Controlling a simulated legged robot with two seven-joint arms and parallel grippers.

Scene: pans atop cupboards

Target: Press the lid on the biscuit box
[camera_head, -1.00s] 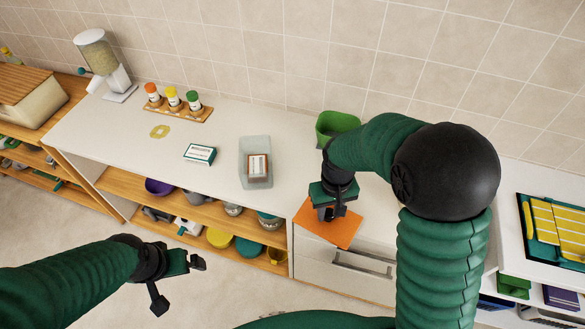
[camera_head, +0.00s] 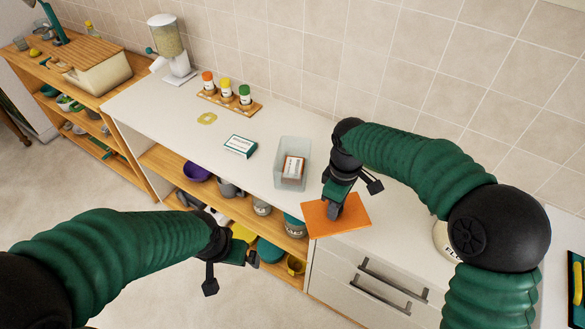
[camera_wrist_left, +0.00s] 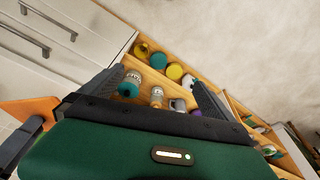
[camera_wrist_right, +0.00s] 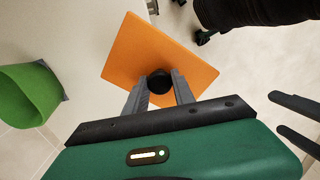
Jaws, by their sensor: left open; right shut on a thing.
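An orange square lid (camera_head: 352,215) with a black knob (camera_wrist_right: 160,82) is held by my right gripper (camera_head: 336,208), whose fingers are closed around the knob. The lid shows at the front edge of the white counter; whether it touches the counter I cannot tell. The biscuit box (camera_head: 291,146), a translucent open container, stands on the counter to the left of the lid. A brown and white packet (camera_head: 293,168) lies inside it. My left gripper (camera_head: 232,272) is open and empty, in front of the shelves; its spread fingers show in the left wrist view (camera_wrist_left: 158,82).
A white and teal carton (camera_head: 240,146), a yellow ring-like item (camera_head: 206,118) and a rack of jars (camera_head: 229,102) are on the counter to the left. A green pot (camera_wrist_right: 28,95) shows in the right wrist view. Open shelves (camera_head: 165,160) hold bowls below.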

